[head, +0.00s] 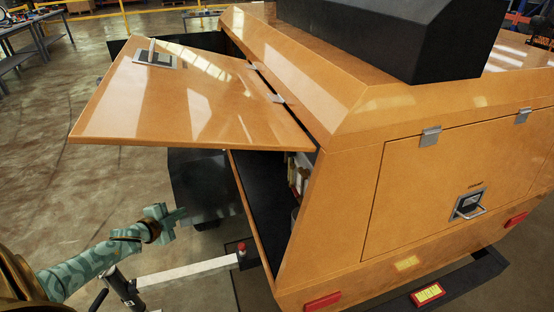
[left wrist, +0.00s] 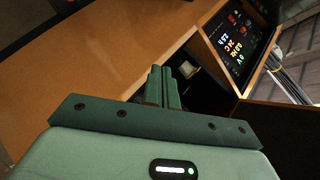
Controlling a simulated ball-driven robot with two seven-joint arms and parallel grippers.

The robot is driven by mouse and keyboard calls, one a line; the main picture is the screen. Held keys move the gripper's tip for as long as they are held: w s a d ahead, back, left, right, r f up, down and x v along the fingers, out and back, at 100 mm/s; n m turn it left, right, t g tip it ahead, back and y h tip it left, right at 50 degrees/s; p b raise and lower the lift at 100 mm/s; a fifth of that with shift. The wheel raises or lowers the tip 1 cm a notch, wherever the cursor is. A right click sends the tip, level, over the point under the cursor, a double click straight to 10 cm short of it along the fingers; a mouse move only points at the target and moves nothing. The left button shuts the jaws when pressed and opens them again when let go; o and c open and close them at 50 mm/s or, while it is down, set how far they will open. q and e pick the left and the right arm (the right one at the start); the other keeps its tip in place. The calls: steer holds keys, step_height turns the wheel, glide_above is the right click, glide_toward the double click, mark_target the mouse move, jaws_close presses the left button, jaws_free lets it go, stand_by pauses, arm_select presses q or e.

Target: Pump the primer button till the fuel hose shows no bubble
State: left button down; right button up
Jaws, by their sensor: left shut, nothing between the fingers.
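My left gripper (head: 178,215) is shut and empty, held out to the left of the open side of the orange housing (head: 335,215). In the left wrist view the two green fingers (left wrist: 163,72) lie together and point toward a dark opening (left wrist: 205,92) in the housing. A small pale yellowish thing (left wrist: 188,68) shows just beyond the fingertips; I cannot tell what it is. I cannot make out a primer button or a fuel hose in either view. My right gripper is not in view.
A raised orange hatch door (head: 190,100) hangs above the opening. A dark panel with lit coloured characters (left wrist: 236,42) is at the upper right in the wrist view. A white tow bar (head: 190,271) and red-topped post (head: 241,250) stand low. Open floor (head: 60,190) lies left.

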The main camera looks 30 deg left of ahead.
arm_select(q)
steer(key=w+d+r+m+t+h, duration=0.1)
steer(key=w+d+r+m+h, duration=0.15)
steer(key=r, duration=0.35)
steer(key=w+d+r+m+t+h, duration=0.2)
steer(key=w+r+m, duration=0.15)
steer(key=r, duration=0.35)
steer(key=s+d+r+m+g+h, duration=0.1)
steer(key=d+r+m+g+h, duration=0.1)
steer(key=d+r+m+h, duration=0.6)
steer(key=d+r+b, duration=0.1)
steer(key=d+r, duration=0.1)
steer(key=d, duration=0.2)
steer(key=shift+s+g+h, duration=0.25)
steer(key=shift+g+h, duration=0.1)
steer(key=shift+g, duration=0.05)
steer(key=shift+d, duration=0.1)
steer(key=b+x, duration=0.1)
steer(key=x, duration=1.3)
steer(key=shift+f, duration=0.1)
